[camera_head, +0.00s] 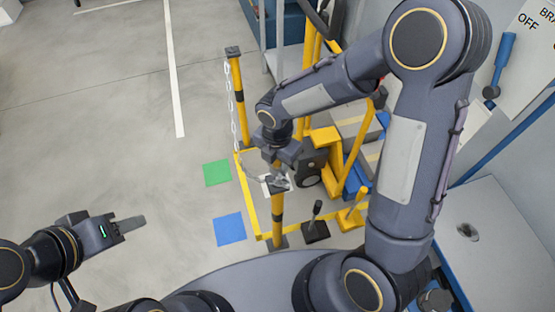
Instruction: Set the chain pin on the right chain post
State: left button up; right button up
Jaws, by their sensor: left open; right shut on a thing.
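The right chain post (278,208) is the nearer yellow-and-black post, standing upright at the corner of a yellow floor line. My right gripper (278,178) is at the top of this post, shut on the chain pin. The pin is small and mostly hidden by the fingers, so I cannot tell whether it is seated in the post or just above it. A pale chain (231,110) hangs from the top of the farther chain post (238,88) and runs down towards my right gripper. My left gripper (128,226) is open and empty over bare floor at the lower left.
A green square (217,173) and a blue square (229,229) mark the floor left of the posts. A yellow pallet-truck-like machine (325,140) stands close right of my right gripper. A black lever (315,222) is near the post. A grey bench (492,240) is at right.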

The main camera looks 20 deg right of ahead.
aim_at(278, 178)
jog(key=shift+f+b, duration=2.35)
jog(key=shift+f, duration=0.45)
jog(key=shift+w+d, duration=0.1)
jog(key=shift+f+b, duration=0.4)
jog(key=shift+f, duration=0.25)
jog(key=o, duration=0.8)
notch_tip(278, 178, up, 11)
jog(key=p, duration=0.9)
jog(key=shift+p, duration=0.35)
